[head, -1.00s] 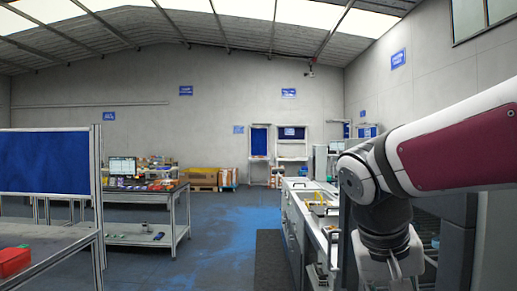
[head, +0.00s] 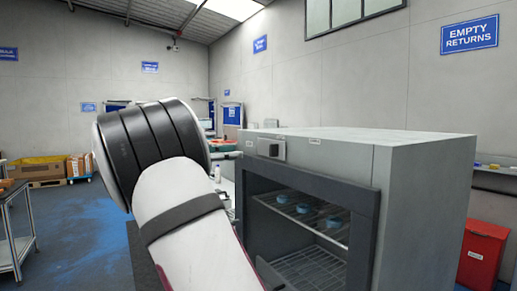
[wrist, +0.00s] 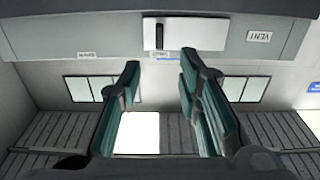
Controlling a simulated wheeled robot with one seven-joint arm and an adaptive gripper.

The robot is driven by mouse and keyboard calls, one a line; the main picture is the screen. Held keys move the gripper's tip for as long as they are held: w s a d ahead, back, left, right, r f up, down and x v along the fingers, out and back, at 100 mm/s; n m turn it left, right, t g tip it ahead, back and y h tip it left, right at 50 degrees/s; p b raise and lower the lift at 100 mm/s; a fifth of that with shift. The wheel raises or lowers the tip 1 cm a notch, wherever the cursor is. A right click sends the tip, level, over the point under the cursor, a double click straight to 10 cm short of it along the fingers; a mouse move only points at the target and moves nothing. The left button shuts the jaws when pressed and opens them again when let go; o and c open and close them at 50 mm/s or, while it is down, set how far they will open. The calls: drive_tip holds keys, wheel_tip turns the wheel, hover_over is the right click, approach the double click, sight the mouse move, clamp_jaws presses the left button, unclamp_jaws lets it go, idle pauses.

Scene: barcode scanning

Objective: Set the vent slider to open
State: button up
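The vent slider (head: 271,149) is a small pale plate with a dark part, high on the front of a grey cabinet (head: 420,165) in the head view. In the wrist view the slider plate (wrist: 175,34) sits at the top centre, with a narrow black upright part left of its middle. A label reading VENT (wrist: 259,36), upside down, is to its right. My gripper (wrist: 158,68) is open and empty, its two teal-padded fingers apart just below the plate in the picture. Small labels near the plate are too small to read. My gripper is hidden in the head view.
The cabinet's dark-framed opening (head: 310,225) shows wire racks with several blue round items. A red bin (head: 482,252) stands to the right. Open blue-marked floor (head: 85,235) lies at the left.

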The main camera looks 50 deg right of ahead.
sight(270, 151)
drive_tip(key=p+x, duration=0.3)
drive_tip(key=x, duration=1)
drive_tip(key=shift+d, duration=0.35)
drive_tip(key=shift+c, duration=0.6)
clamp_jaws()
